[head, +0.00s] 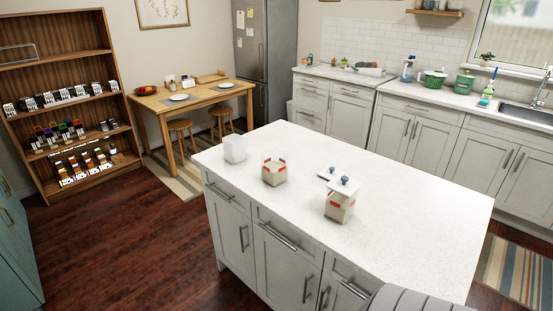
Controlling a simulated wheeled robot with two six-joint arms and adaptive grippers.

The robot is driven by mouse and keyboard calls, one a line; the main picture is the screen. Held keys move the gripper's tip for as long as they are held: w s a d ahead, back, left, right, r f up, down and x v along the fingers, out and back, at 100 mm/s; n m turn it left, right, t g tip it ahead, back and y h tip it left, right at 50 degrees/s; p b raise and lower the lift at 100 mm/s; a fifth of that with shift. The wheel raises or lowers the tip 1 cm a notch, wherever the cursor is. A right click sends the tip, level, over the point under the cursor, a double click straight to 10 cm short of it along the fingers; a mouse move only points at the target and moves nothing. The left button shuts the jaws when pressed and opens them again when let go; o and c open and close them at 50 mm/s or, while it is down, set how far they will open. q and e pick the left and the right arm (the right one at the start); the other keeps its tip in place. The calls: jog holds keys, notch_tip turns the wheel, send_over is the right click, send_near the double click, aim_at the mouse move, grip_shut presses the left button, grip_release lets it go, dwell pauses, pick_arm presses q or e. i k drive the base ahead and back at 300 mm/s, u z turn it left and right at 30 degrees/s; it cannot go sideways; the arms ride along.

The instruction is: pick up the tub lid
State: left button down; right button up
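On the white island counter (400,215), a white square lid with a blue knob (343,186) sits on top of a cream tub with red marks (340,207). A second flat white lid with a blue knob (326,175) shows just behind it and looks to lie on the counter. To the left stands a similar cream tub (274,175) with red marks; its top looks open, with no lid on it. Further left is a plain white, pale container (235,150). Neither of my grippers is in view.
The island's right half and far end are clear. A wooden shelf (75,60) with several small items stands at the left wall. A dining table (195,98) with stools is behind. Green pots (433,80) and bottles stand on the back counter by the sink.

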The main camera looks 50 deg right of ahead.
aim_at(328, 173)
jog(key=u, duration=0.1)
jog(key=k, duration=0.75)
jog(key=z, duration=1.3)
jog(key=i, duration=0.15)
jog(key=u, duration=0.1)
